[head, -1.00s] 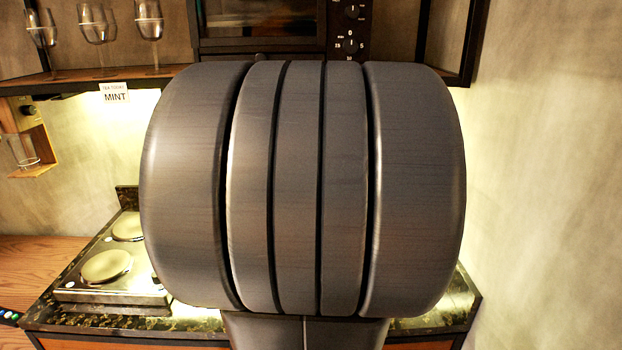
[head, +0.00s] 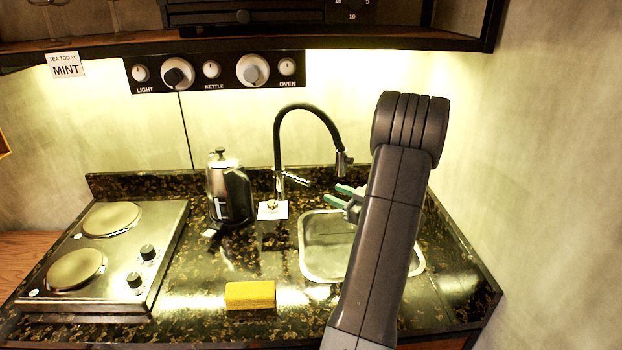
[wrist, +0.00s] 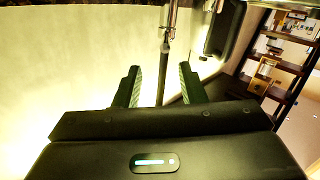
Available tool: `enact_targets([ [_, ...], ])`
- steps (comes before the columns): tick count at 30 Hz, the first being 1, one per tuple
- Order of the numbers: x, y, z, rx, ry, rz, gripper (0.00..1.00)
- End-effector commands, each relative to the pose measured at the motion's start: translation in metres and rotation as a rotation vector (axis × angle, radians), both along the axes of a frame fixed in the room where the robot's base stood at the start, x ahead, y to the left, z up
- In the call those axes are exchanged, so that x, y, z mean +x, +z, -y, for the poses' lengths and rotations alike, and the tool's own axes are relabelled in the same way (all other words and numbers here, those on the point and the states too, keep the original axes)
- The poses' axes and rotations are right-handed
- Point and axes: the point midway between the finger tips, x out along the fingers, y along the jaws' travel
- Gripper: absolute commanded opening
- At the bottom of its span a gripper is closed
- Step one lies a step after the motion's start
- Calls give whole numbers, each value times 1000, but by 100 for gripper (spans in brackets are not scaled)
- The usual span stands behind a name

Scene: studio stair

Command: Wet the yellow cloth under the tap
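The yellow cloth (head: 250,294), a flat block shape, lies on the dark counter left of and in front of the sink (head: 312,268). The black tap (head: 310,108) arches behind the sink, with a metal lever at its base. My gripper (head: 342,196) is over the sink below the tap's spout, pointing left, its green-lined fingers apart and partly hidden by my arm. In the wrist view my gripper (wrist: 158,86) is open and empty; the tap's upright (wrist: 166,50) appears between the fingers, beyond them. Whether they touch is unclear. No water stream is visible.
A two-plate hob (head: 125,250) fills the counter's left. A knob panel (head: 215,72) hangs above. The right wall is close to my arm. Counter around the cloth is clear.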

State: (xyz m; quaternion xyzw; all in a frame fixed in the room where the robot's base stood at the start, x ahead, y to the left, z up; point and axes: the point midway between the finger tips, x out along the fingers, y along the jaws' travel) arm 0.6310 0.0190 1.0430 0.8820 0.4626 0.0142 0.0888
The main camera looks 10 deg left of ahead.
Motion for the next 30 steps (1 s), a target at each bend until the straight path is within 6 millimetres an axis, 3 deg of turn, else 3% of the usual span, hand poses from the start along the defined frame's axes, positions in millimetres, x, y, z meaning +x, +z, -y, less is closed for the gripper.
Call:
enact_targets([
  [11,2,-3,-17,65,81,6,37],
  [24,45,-2,-92,64,80,6,37],
  [30,60,-3,-115,63,78,7,37],
])
